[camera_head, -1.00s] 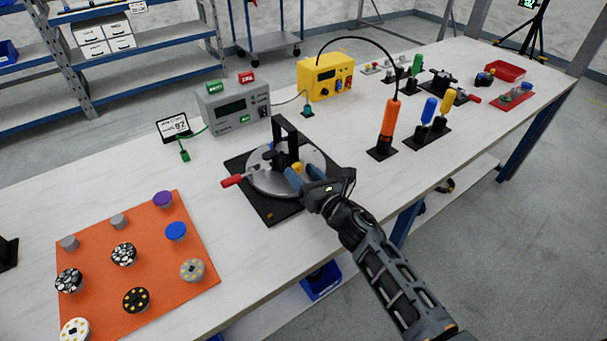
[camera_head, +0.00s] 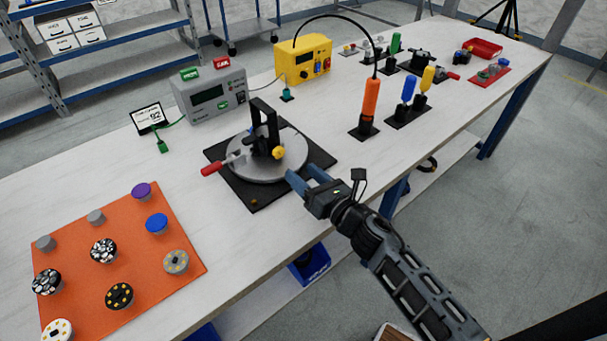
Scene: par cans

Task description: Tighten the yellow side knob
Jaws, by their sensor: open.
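The yellow side knob (camera_head: 279,153) sits on the near right side of a black upright bracket (camera_head: 262,125). The bracket stands on a round silver plate (camera_head: 240,172) over a black base (camera_head: 316,158). A handle with a red grip (camera_head: 211,168) sticks out to the left. My gripper (camera_head: 302,178) is open and empty, with blue fingers pointing toward the fixture. It is to the lower right of the knob and apart from it, near the table's front edge. I cannot tell how tight the knob is.
An orange mat (camera_head: 183,262) with several round pieces lies at the front left. A grey box (camera_head: 208,96) and a yellow box (camera_head: 303,60) stand behind. An orange screwdriver (camera_head: 370,100) stands upright to the right. White table surface is clear between them.

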